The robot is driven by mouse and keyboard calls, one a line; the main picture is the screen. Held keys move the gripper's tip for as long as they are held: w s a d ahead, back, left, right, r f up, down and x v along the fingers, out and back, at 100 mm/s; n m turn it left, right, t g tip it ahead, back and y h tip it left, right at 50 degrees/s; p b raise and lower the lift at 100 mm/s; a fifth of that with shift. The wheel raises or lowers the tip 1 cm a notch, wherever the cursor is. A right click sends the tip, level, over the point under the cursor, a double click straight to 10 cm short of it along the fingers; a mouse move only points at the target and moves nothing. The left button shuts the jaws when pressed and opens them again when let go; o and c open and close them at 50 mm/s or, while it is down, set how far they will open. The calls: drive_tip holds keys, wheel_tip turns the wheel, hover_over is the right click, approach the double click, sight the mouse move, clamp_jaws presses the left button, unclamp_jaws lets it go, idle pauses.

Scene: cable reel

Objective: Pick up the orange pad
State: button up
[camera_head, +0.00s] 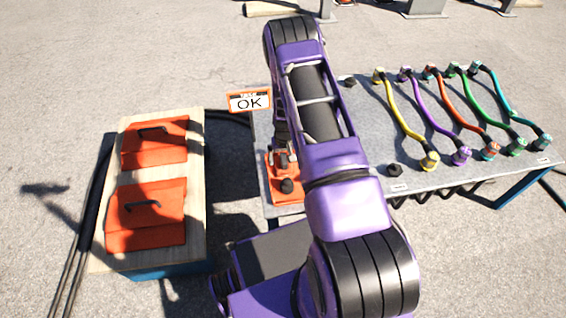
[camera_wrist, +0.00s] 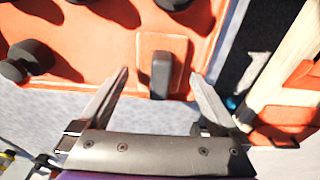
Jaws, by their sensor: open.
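An orange plate (camera_head: 285,193) with black knobs lies at the left end of the grey table, partly hidden by my arm. In the wrist view, the orange plate (camera_wrist: 105,45) fills the upper left and carries a raised orange block (camera_wrist: 160,42) with a dark front end. My gripper (camera_wrist: 160,75) is open and empty, its fingers on either side of that block in the picture; contact cannot be told. Two flat orange pads with dark handles, a far one (camera_head: 172,150) and a near one (camera_head: 165,232), lie on a wooden-topped bench. My arm mostly hides the gripper in the head view.
The grey table (camera_head: 362,140) holds several coloured cables on its right half and a black knob (camera_head: 395,170). An "OK" sign (camera_head: 249,102) stands at its left edge. The wooden bench (camera_head: 197,190) stands to the left, with a gap of bare ground between.

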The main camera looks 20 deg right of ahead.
sight(284, 158)
drive_tip(key=shift+w+f, duration=0.2)
drive_tip(key=shift+f, duration=0.75)
drive_tip(key=shift+r, duration=0.1)
drive_tip(key=c, duration=1.2)
drive_tip(key=shift+r, duration=0.15)
drive_tip(key=shift+c, duration=0.2)
wheel_tip(284, 158, up, 10)
drive_tip(key=p, duration=0.4)
